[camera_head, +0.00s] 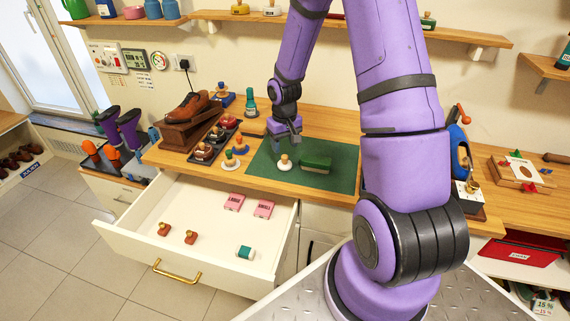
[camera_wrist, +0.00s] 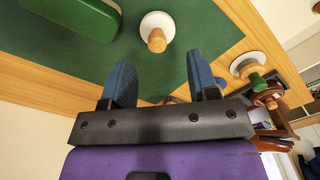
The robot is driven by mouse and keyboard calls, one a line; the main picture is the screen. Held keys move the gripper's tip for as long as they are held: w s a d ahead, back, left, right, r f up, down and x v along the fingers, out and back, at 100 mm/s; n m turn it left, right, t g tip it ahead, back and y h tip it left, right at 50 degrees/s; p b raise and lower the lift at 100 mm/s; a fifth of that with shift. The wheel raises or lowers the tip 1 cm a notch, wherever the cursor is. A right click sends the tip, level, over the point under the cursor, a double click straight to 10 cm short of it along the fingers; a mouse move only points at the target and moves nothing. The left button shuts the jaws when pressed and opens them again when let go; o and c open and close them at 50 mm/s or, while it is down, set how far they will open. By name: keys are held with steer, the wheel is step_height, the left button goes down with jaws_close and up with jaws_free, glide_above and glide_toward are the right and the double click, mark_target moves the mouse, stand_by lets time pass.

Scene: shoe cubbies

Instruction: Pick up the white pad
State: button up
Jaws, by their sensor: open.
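The white pad is a round white disc with a short wooden knob handle. It lies on the green mat (camera_head: 262,170). In the head view the white pad (camera_head: 285,165) is just in front of my gripper (camera_head: 286,136). In the wrist view the white pad (camera_wrist: 160,22) is beyond the fingertips, roughly centred between them, with its knob towards me. My gripper (camera_wrist: 161,75) is open and empty, with its two blue fingers apart. It does not touch the pad.
A green brush-like block (camera_head: 316,164) lies right of the pad on the mat. Other knobbed pads (camera_head: 231,160) stand to the left, near dark trays and a brown shoe (camera_head: 190,108). An open white drawer (camera_head: 190,215) below holds pink boxes and small items.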

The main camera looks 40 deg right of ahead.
mark_target(285, 156)
steer(key=shift+w+d+f, duration=0.15)
steer(key=shift+f, duration=1.55)
steer(key=shift+w+d+f, duration=0.1)
steer(key=shift+d+f, duration=0.05)
steer(key=shift+f, duration=1.5)
jaws_close()
steer(key=shift+r, duration=0.15)
